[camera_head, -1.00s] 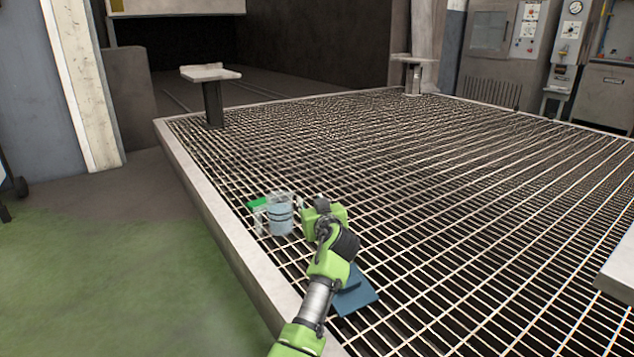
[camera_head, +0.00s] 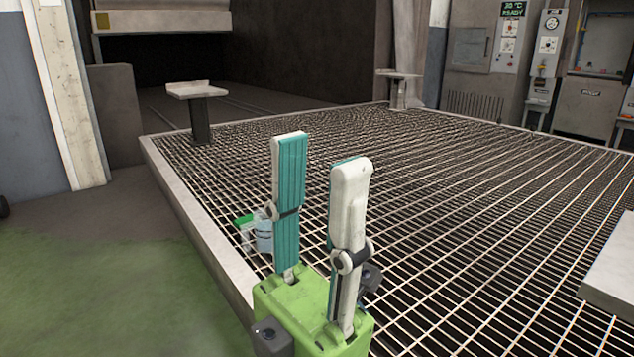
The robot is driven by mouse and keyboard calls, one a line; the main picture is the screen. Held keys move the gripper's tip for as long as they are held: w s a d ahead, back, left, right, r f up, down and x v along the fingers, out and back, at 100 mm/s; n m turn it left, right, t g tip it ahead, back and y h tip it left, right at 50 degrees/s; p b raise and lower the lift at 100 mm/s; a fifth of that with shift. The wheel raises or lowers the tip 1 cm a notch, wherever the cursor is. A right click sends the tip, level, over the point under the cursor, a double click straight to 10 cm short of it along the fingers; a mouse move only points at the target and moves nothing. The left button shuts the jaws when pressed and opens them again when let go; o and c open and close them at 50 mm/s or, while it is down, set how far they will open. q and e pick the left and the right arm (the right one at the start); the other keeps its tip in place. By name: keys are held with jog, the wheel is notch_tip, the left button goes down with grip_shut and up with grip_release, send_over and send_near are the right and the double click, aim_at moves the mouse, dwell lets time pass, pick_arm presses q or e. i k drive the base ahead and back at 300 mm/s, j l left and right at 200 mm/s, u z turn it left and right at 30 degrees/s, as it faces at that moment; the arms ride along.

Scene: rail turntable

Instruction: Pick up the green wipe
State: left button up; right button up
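A small flat green piece (camera_head: 244,219), which looks like the green wipe, shows just left of my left gripper on the metal grating. It lies close beside a pale blue, clear-sided container (camera_head: 264,238); whether it rests on something I cannot tell. My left gripper (camera_head: 321,152) is large in the front middle, its two teal-padded fingers pointing up and wide apart. It is open with nothing between the fingers. The left finger hides part of the container. My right gripper is not in view.
The grating (camera_head: 440,200) is mostly bare, with a raised pale edge (camera_head: 195,225) on its left. A small pedestal table (camera_head: 198,92) stands at the back left and another (camera_head: 398,76) farther back. A pale flat surface (camera_head: 612,262) juts in at right.

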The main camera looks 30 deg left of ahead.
aim_at(248, 217)
jog(key=u, duration=1.4)
